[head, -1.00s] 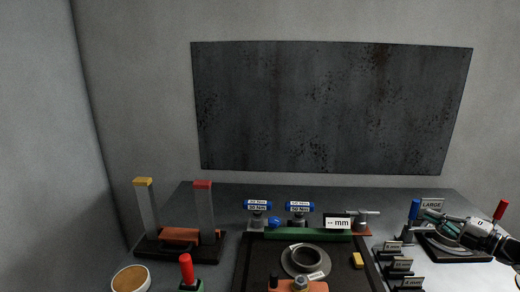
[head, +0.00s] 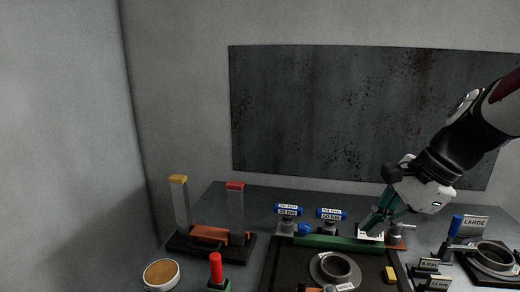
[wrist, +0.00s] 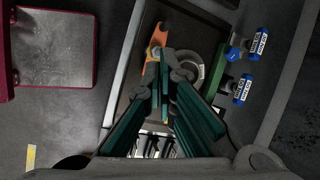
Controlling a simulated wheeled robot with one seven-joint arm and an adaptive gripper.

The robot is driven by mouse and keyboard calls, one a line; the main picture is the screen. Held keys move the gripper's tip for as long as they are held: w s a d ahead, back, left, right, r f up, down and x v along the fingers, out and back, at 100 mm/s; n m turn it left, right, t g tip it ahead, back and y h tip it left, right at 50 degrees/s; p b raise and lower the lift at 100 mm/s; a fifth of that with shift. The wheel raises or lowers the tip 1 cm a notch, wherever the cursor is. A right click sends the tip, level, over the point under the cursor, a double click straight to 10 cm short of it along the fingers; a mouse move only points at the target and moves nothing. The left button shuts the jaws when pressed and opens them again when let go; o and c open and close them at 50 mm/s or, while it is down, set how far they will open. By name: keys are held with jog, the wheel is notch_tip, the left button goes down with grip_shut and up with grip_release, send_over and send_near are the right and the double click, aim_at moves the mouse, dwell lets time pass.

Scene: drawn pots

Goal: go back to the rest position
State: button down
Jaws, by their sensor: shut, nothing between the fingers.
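My gripper (head: 372,228) is in the right half of the head view, pointing down and to the left, with the arm above it. Its teal fingers are together and hold nothing. In the picture they overlap the mm display block and the right end of the green bar (head: 325,242); I cannot tell the height above them. In the wrist view the fingers of my gripper (wrist: 163,72) meet in front of the dark tray (wrist: 185,20) with its grey ring (wrist: 194,65).
The dark tray holds a grey ring (head: 335,285) and a yellow block (head: 390,274). Two blue-topped torque tools (head: 289,210) stand behind it. A two-post stand (head: 180,243), a red handle (head: 215,267) and a round bowl (head: 161,287) are left. Labelled holders (head: 429,264) and the LARGE stand (head: 474,225) are right.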

jog(key=s+a+r+n+t+h, duration=0.1)
jog(key=s+n+h, duration=0.1)
jog(key=s+n, duration=0.5)
jog(key=s+a+r+n+t+h, duration=0.1)
jog(key=s+r+n+h, duration=0.1)
jog(key=s+n, duration=0.5)
jog(key=shift+s+a+n+t, duration=0.3)
jog(key=shift+s+n+t, duration=0.1)
jog(key=shift+n, duration=0.7)
